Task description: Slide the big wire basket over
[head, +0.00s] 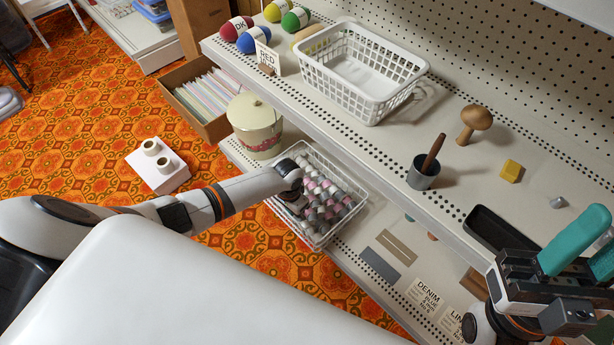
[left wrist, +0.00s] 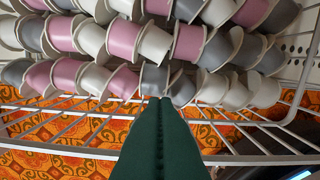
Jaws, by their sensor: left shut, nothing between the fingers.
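The wire basket (head: 313,236), white and filled with rows of pink, grey and white spools, stands on the lower shelf. My left arm reaches over its left side, and my wrist hides part of its rim and spools in the head view. In the left wrist view my left gripper (left wrist: 160,100) has its dark green fingers shut together and empty. Their tips are at the spools beside the basket's wire wall (left wrist: 60,133); I cannot tell whether they touch. My right gripper (head: 592,250), with teal fingers apart, is at the lower right by the shelf, empty.
A white plastic basket (head: 345,88) stands on the upper shelf, above and behind. A lidded cream pot (head: 255,125) stands left of the wire basket. Flat grey and brown pieces (head: 380,266) lie to its right on the lower shelf, with bare shelf between. The upper shelf overhangs.

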